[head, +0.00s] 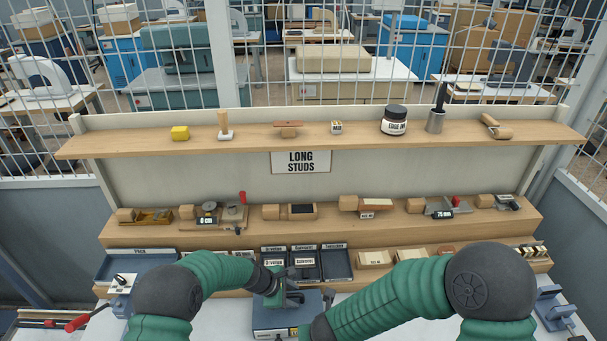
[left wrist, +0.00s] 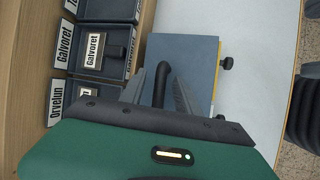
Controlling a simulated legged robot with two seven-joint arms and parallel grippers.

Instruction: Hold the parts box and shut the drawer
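The parts box (head: 272,322) is a blue-grey box on the white bench at the bottom middle of the head view. In the left wrist view its flat top (left wrist: 203,58) shows, with a black bar handle (left wrist: 161,72) and a yellow edge. My left gripper (head: 287,296) is over the box. In the left wrist view its fingers (left wrist: 160,88) stand apart on either side of the handle, without a clear grip on it. My right arm reaches to the box's right side, but its gripper is below the frame. I cannot tell how far the drawer is open.
Labelled dark trays (head: 336,265) stand just behind the box. Wooden shelves (head: 375,237) with tools rise behind them. A red-handled tool (head: 78,322) lies at the left and a blue clamp-like fixture (head: 553,308) stands at the right. Bare white bench (left wrist: 262,60) lies beside the box.

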